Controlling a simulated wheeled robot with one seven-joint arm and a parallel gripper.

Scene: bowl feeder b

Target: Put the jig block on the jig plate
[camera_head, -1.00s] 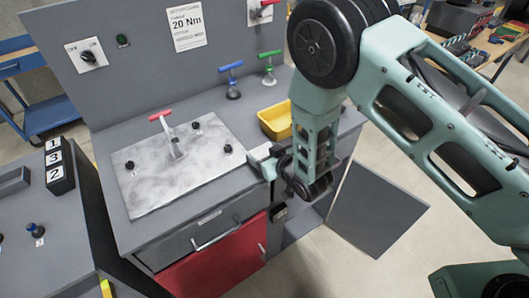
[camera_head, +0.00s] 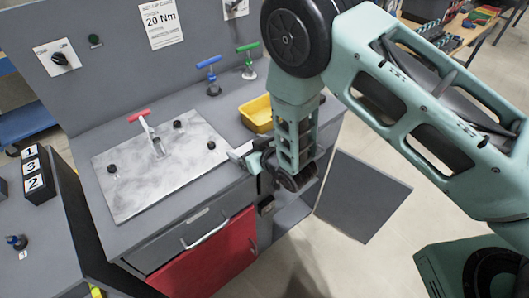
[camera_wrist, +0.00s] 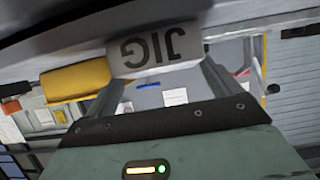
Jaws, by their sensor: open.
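The jig plate (camera_head: 190,163) looks to be the flat brushed-metal plate on the bench top, with a red-handled clamp (camera_head: 146,130) and black knobs on it. In the wrist view a grey block marked JIG (camera_wrist: 153,50), its letters upside down, sits at the far end of my fingers. I cannot tell whether the fingers touch it. My gripper (camera_wrist: 160,88) has its fingers apart, one to each side below the block. In the head view my gripper (camera_head: 248,158) is at the bench's front edge, just right of the plate; its fingertips are hard to make out.
A yellow bin (camera_head: 257,113) stands behind my gripper, with blue (camera_head: 209,75) and green (camera_head: 248,60) levers beyond. Below the bench top are a drawer handle (camera_head: 206,235) and a red door (camera_head: 210,265). A grey panel (camera_head: 365,195) stands out at the right.

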